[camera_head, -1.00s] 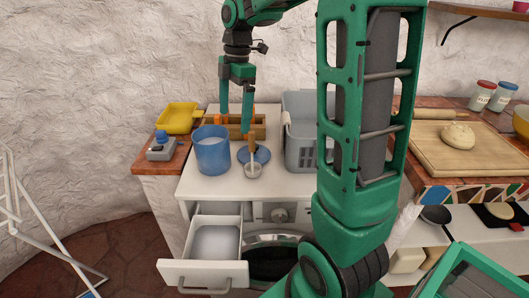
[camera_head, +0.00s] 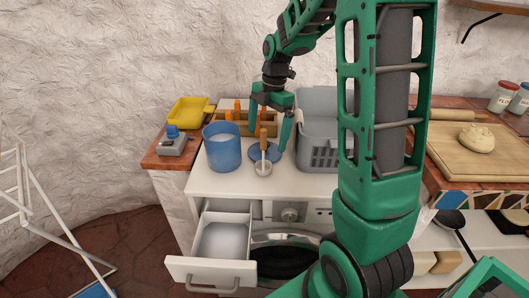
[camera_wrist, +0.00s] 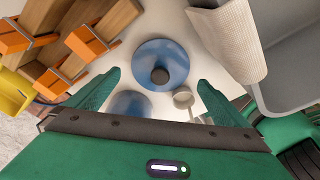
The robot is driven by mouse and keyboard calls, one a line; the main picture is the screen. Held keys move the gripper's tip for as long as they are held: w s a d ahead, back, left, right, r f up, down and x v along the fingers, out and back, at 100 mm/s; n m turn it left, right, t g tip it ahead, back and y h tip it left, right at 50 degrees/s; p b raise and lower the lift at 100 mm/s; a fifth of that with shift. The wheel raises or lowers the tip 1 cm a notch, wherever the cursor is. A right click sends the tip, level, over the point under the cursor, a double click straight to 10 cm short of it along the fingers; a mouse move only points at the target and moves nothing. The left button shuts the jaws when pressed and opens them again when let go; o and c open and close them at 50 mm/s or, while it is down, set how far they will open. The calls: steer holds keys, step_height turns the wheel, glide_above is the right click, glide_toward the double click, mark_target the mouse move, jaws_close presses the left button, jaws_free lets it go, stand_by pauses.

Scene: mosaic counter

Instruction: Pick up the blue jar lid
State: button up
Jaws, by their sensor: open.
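The blue jar lid (camera_head: 256,153) is a round disc lying flat on the white top, just right of the blue jar (camera_head: 221,148). In the wrist view the lid (camera_wrist: 148,58) shows with a dark round knob (camera_wrist: 160,75) at its middle. My gripper (camera_head: 270,144) is open and empty, its fingers pointing down above the lid. In the wrist view the lid lies ahead of and between the fingertips (camera_wrist: 157,80). A scoop (camera_head: 263,166) with a wooden handle stands in front of the lid and partly covers it in the head view.
A grey basket (camera_head: 320,147) stands close on the right, with a cloth (camera_wrist: 228,42) over its edge. A wooden box (camera_head: 232,126) with orange-handled items is behind. A yellow tray (camera_head: 188,112) is at the left. An open drawer (camera_head: 212,269) juts out below.

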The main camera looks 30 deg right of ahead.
steer(key=f, duration=0.4)
steer(key=shift+s+a+f, duration=0.1)
steer(key=shift+a+f, duration=0.1)
steer(key=shift+a, duration=0.2)
steer(key=c, duration=0.9)
steer(key=shift+r, duration=0.1)
step_height(320, 180, up, 11)
steer(key=w+a+r, duration=0.2)
steer(key=a+r, duration=0.1)
steer(key=a, duration=0.3)
steer(key=w+a+r, duration=0.1)
steer(key=a+r, duration=0.3)
steer(key=a, duration=0.3)
steer(key=shift+w+f, duration=0.15)
steer(key=shift+f, duration=2.75)
